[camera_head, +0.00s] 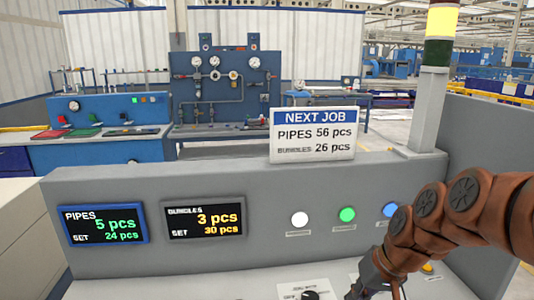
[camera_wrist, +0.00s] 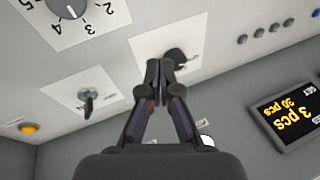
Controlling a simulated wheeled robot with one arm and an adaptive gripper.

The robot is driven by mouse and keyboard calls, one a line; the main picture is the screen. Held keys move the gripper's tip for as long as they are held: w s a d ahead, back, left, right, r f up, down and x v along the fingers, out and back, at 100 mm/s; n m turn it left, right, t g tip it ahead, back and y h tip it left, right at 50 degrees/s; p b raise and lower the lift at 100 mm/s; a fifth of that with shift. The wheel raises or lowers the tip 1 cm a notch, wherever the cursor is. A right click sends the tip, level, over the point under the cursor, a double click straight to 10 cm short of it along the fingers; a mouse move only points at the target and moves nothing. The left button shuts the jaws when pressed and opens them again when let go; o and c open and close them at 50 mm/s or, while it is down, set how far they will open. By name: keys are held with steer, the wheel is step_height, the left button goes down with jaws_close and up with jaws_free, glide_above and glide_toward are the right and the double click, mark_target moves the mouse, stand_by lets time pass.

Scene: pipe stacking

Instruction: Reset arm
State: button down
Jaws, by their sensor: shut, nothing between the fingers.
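My gripper (camera_wrist: 158,75) is shut and empty in the wrist view. Its fingertips are in front of a black knob (camera_wrist: 175,58) on a white plate of the control panel; I cannot tell whether they touch it. In the head view my brown arm reaches in from the right, and the gripper (camera_head: 374,290) is low at the bottom edge, partly cut off. The black knob (camera_head: 310,295) there is left of the gripper.
A second switch (camera_wrist: 88,102) and a numbered dial (camera_wrist: 68,8) are on the panel. The pipes display (camera_head: 104,224), bundles display (camera_head: 204,220), white button (camera_head: 300,219), green button (camera_head: 347,214) and blue button (camera_head: 390,209) line the console. A job sign (camera_head: 312,134) and a signal tower (camera_head: 436,90) rise above.

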steer(key=s+f+g+h, duration=0.1)
steer(key=s+g+h, duration=0.1)
steer(key=s, duration=0.9)
steer(key=s+f+g+h, duration=0.1)
steer(key=s+f+g, duration=0.1)
steer(key=s, duration=1)
steer(key=shift+f+h, duration=0.3)
steer(key=shift+h, duration=0.1)
steer(key=shift+s, duration=0.1)
